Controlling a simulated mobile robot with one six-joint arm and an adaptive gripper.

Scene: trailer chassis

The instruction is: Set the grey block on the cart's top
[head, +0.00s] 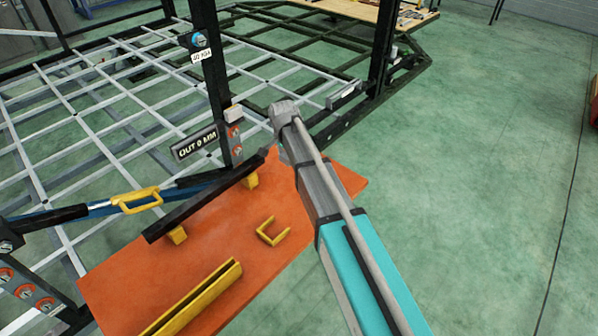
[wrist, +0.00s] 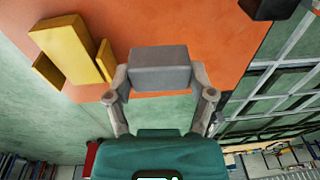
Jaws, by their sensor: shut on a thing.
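The grey block (wrist: 160,66) is a plain box in the middle of the wrist view. My gripper (wrist: 161,80) is shut on it, with a finger at each end. Behind the block is the orange cart top (wrist: 212,30), its edge passing close by the block. Whether the block touches the top cannot be told. In the head view the cart top (head: 225,232) is an orange board below my arm.
A yellow bracket (head: 272,231), a long yellow channel (head: 196,300) and a black bar (head: 205,205) on yellow supports occupy the cart top. A black post (head: 212,80) stands at its far side. A frame grid (head: 110,110) lies beyond; green floor is clear at right.

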